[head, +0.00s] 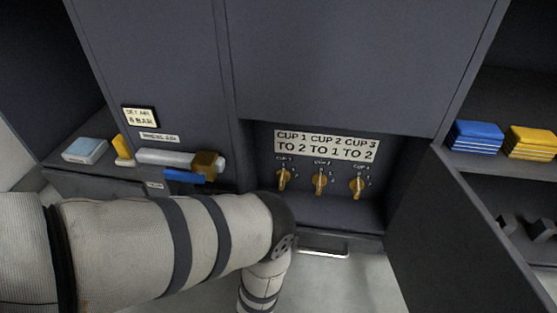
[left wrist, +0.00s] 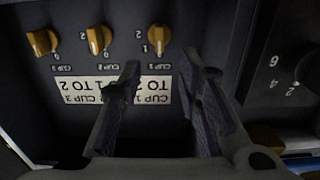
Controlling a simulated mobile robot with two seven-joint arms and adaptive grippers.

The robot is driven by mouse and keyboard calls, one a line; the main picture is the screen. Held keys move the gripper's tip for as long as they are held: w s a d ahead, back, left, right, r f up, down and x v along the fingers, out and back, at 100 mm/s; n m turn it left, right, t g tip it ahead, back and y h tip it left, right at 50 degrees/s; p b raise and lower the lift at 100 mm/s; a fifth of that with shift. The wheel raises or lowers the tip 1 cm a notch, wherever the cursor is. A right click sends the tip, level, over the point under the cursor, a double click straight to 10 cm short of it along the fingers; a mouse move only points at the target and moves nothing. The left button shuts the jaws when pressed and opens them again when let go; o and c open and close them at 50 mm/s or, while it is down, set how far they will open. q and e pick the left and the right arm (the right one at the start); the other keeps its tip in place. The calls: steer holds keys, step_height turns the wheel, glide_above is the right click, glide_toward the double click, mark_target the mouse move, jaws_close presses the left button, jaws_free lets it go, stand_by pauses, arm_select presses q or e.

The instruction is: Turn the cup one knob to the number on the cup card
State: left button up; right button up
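The cup card (head: 326,146) in the recess reads CUP 1 TO 2, CUP 2 TO 1, CUP 3 TO 2. Below it is a row of yellow knobs: the cup one knob (head: 284,179) at left, cup two (head: 319,183), cup three (head: 357,185). In the left wrist view, upside down, the cup one knob (left wrist: 159,37) is rightmost, with digits 1 and 2 beside it. Its exact setting is unclear. My left gripper (left wrist: 160,62) is open and empty, fingers in front of the card (left wrist: 115,90), apart from the knob. The head view hides it. My right gripper is not in view.
A card (head: 139,117) reading SET AIR 6 BAR is above a silver cylinder (head: 165,157) with a blue handle (head: 185,177). A numbered dial (left wrist: 290,78) is at right in the wrist view. Shelves at right hold blue (head: 475,138) and yellow (head: 532,143) stacks.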

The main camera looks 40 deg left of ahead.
mark_target(281, 185)
arm_select(q)
steer(key=b+x, duration=0.4)
steer(key=x, duration=0.7)
steer(key=shift+w+a+r, duration=0.1)
steer(key=shift+w+a, duration=0.25)
steer(key=shift+w, duration=0.15)
jaws_close()
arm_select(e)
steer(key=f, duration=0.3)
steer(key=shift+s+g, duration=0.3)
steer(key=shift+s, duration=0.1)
